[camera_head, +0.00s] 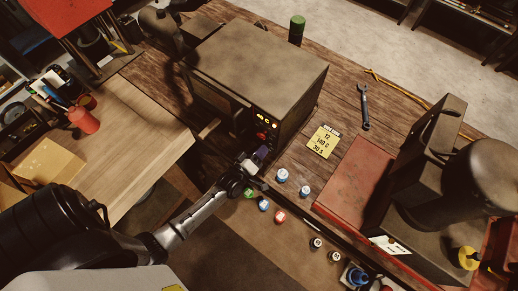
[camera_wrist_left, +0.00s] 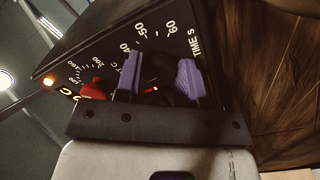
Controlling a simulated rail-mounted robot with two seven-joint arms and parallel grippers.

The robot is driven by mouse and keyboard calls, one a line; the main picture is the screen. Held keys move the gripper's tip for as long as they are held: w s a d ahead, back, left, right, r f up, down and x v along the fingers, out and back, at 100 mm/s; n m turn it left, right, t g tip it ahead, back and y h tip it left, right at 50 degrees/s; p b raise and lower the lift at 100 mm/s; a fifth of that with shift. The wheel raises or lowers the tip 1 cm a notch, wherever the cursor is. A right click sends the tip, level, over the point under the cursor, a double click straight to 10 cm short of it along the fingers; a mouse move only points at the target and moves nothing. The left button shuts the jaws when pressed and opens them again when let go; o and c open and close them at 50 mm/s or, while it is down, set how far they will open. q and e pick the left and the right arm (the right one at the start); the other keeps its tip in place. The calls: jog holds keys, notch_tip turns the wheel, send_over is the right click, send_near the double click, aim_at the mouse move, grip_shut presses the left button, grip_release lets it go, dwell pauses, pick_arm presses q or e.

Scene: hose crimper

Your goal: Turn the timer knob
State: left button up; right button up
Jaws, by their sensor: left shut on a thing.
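The dark heater box (camera_head: 260,65) stands on the wooden bench, with a control panel and lit orange digits (camera_head: 264,122) on its near face. My left gripper (camera_head: 260,155) reaches up to the lower part of this panel. In the left wrist view, its purple-padded fingers (camera_wrist_left: 159,78) are closed on the dark timer knob (camera_wrist_left: 157,70), one on each side. The dial marked TIME S shows 40, 50 and 60 around the fingers. My right gripper is not in view.
A yellow note (camera_head: 322,141) reading 12, 160 C, 30 S lies right of the box. Several small colored caps (camera_head: 281,175) sit near the gripper. A dark machine (camera_head: 425,165) on a red base stands at right.

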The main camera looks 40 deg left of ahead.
pick_arm(q)
jog(key=shift+m, duration=0.6)
jog(key=o, duration=0.9)
jog(key=shift+s+d+b, duration=0.2)
jog(key=shift+s+b, duration=0.05)
jog(key=shift+s, duration=2.05)
jog(key=shift+s+d+b, duration=0.2)
jog(key=shift+s+d, duration=0.05)
jog(key=shift+s, duration=2)
jog(key=shift+s+d+b, duration=0.2)
jog(key=shift+s+b, duration=0.05)
jog(key=shift+s, duration=2.05)
